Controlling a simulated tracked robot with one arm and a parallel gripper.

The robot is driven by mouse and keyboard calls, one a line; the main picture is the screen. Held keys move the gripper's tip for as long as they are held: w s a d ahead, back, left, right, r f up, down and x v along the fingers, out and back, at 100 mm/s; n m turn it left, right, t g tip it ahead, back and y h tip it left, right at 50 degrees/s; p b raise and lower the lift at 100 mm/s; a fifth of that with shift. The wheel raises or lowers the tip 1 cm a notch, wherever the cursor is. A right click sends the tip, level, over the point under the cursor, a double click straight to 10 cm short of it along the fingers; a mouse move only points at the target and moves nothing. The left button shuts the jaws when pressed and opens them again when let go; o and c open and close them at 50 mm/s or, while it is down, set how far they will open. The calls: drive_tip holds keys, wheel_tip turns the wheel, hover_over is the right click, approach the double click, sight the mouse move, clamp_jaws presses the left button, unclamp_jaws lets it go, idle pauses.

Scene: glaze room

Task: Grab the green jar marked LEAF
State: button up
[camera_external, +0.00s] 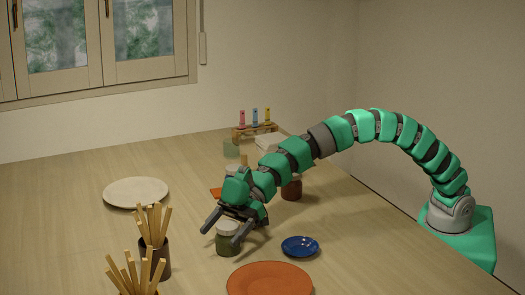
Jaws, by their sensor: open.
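A green jar (228,244) with a pale lid stands on the table near the middle of the view. Its label is too small to read. My gripper (221,233) is open, with its two dark fingers reaching down around or just above the jar's lid. I cannot tell whether the fingers touch it. A second, paler green jar (231,150) stands farther back on the table, and I cannot read any marking on it.
A blue saucer (300,246) and an orange plate (268,280) lie near the front. Cups of wooden sticks (153,225) stand at front left. A white plate (136,192) lies at left. A brown jar (291,189) stands under my arm. A rack of coloured tubes (254,130) is at the back.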

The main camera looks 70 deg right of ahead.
drive_tip(key=c, duration=1.3)
drive_tip(key=shift+o, duration=0.2)
drive_tip(key=shift+r, duration=0.15)
